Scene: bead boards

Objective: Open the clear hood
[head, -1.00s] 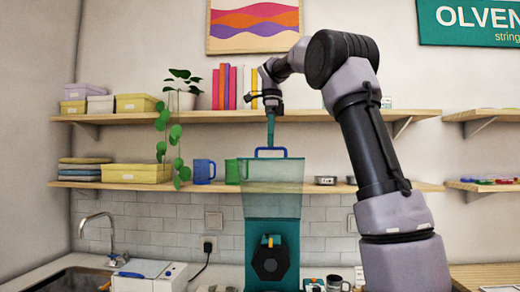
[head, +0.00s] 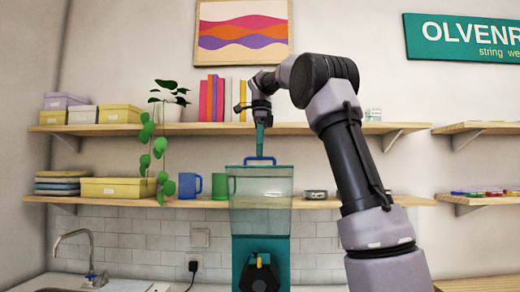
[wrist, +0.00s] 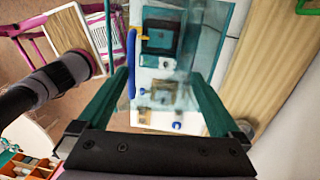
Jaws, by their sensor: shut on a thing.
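The clear hood (head: 260,205) is a greenish see-through box with a blue handle (head: 260,158) on top. It sits on a teal machine (head: 247,249) with a black knob on its front. In the head view my gripper (head: 260,152) reaches down from above to the handle. It is shut on the handle. The handle also shows in the wrist view (wrist: 131,60), close along the left finger. The hood's clear pane (wrist: 199,62) shows there too. The head view does not show clearly whether the hood's lid is raised.
Two wooden shelves (head: 330,203) run behind the machine. A blue mug (head: 189,186), a green mug (head: 219,187) and a small metal tin (head: 316,194) stand close to the hood. A hanging plant (head: 160,150) is further left.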

